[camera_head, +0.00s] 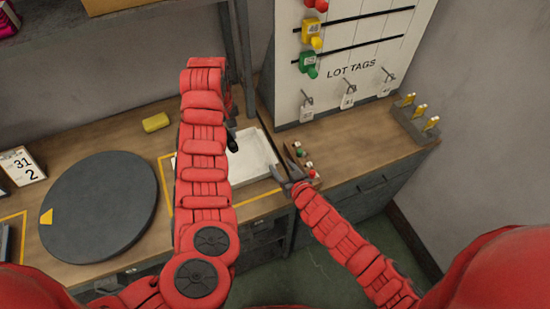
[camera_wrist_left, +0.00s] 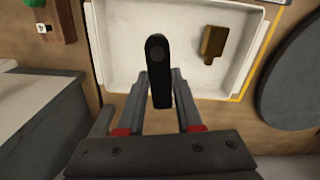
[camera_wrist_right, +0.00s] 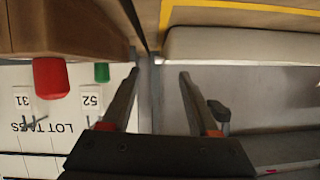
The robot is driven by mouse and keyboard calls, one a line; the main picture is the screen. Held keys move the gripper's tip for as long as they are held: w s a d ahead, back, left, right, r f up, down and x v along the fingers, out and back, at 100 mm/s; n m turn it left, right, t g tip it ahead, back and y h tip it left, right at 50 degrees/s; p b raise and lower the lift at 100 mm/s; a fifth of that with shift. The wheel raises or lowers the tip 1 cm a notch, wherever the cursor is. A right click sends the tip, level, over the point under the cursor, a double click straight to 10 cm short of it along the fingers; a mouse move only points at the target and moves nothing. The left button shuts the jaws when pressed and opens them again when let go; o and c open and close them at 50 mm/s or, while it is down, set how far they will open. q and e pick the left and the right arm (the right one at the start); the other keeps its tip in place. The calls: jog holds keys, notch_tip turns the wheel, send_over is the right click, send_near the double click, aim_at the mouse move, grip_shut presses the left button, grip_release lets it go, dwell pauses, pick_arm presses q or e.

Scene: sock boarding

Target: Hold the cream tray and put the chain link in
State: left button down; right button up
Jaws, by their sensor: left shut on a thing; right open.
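The cream tray (camera_head: 255,158) lies on the wooden bench inside a yellow outline, partly hidden by my left arm in the head view. In the left wrist view the tray (camera_wrist_left: 120,60) holds a small brass-brown piece (camera_wrist_left: 213,43). My left gripper (camera_wrist_left: 160,85) is shut on a black, round-ended bar (camera_wrist_left: 158,60), seemingly the chain link, above the tray. The bar also shows in the head view (camera_head: 232,143). My right gripper (camera_head: 281,168) is open at the tray's right edge. In the right wrist view the tray wall (camera_wrist_right: 240,45) is beside its fingers (camera_wrist_right: 158,75); contact is unclear.
A dark round turntable (camera_head: 100,207) and a yellow block (camera_head: 156,122) are to the left. A wooden strip with red and green knobs (camera_head: 300,155) is close to my right gripper. A LOT TAGS board (camera_head: 350,60) stands behind, with a pegged block (camera_head: 415,118) at right.

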aim_at(273, 156)
jog(key=x, duration=0.8)
jog(key=shift+a+r, duration=0.1)
grip_shut()
